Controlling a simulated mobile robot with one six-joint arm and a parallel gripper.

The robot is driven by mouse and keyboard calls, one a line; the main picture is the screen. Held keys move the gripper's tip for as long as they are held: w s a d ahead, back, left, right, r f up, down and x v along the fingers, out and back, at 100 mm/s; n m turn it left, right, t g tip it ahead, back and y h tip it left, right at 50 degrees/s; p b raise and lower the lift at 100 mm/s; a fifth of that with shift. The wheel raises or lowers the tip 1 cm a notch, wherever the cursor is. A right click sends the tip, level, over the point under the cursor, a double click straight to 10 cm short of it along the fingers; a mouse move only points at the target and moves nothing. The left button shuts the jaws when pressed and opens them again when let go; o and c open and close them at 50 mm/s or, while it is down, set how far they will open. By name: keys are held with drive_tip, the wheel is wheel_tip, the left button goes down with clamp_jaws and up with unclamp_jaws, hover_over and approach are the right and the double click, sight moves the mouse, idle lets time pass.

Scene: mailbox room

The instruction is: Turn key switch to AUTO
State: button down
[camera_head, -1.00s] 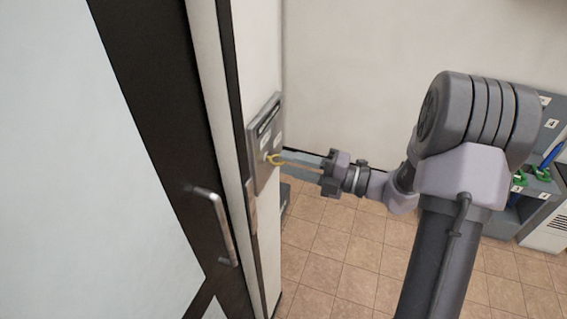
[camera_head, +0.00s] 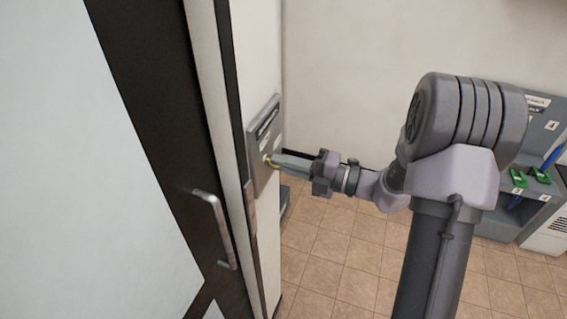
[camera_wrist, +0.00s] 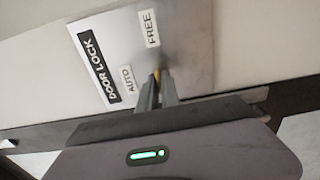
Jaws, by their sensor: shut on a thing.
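The key switch panel (camera_head: 262,135) is a grey metal plate on the white wall beside the door. In the wrist view the panel (camera_wrist: 188,30) bears the labels DOOR LOCK (camera_wrist: 98,70), AUTO (camera_wrist: 128,80) and FREE (camera_wrist: 152,28). A small brass-coloured key (camera_head: 268,161) sits at the panel's lower part; in the wrist view only a sliver of the key (camera_wrist: 157,75) shows between the fingertips. My gripper (camera_head: 274,161) is shut on it, fingers pointing at the panel. The fingers hide most of the key, so I cannot tell which label it points to.
A dark-framed door with a metal handle (camera_head: 218,228) stands left of the panel. A grey shelf unit (camera_head: 500,215) with green and blue items stands at the far right. Tiled floor (camera_head: 330,265) lies open below my arm.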

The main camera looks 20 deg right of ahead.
drive_tip(key=n, duration=0.5)
drive_tip(key=n+b, duration=0.2)
drive_tip(key=n, duration=0.3)
drive_tip(key=shift+f+b, duration=0.15)
drive_tip(key=shift+b, duration=0.25)
drive_tip(key=n+b, duration=0.3)
drive_tip(key=n, duration=0.1)
drive_tip(key=shift+n, duration=0.4)
drive_tip(key=shift+n+b, duration=1.05)
drive_tip(key=shift+n, duration=0.35)
drive_tip(key=c, duration=1.6)
unclamp_jaws()
drive_tip(key=shift+o, duration=0.2)
